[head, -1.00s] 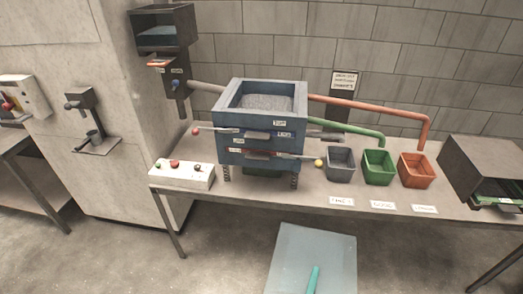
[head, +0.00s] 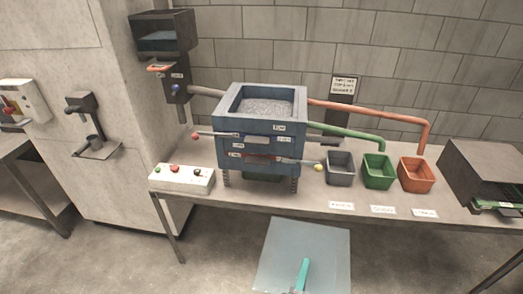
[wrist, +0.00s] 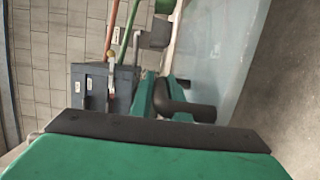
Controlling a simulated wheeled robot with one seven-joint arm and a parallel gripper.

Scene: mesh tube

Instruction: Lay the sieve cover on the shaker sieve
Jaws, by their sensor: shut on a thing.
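The shaker sieve (head: 262,130) is a blue-grey box on springs on the bench, its open top showing grey mesh or grain inside a raised rim. It also shows in the wrist view (wrist: 88,88), turned sideways. The sieve cover (head: 285,240) is a pale, see-through flat panel, low in front of the bench and apart from the sieve. My teal gripper (head: 302,277) is over the panel. In the wrist view the panel (wrist: 232,50) is at upper right, and my gripper (wrist: 165,100) is shut on its dark handle (wrist: 190,108). The gripper body hides part of the grip.
Grey (head: 340,168), green (head: 379,170) and orange (head: 416,174) bins stand right of the sieve, with pipes behind. A white button box (head: 182,178) is at left, a dark hopper (head: 162,35) at back left, a dark box (head: 490,170) at right. Clear floor lies in front.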

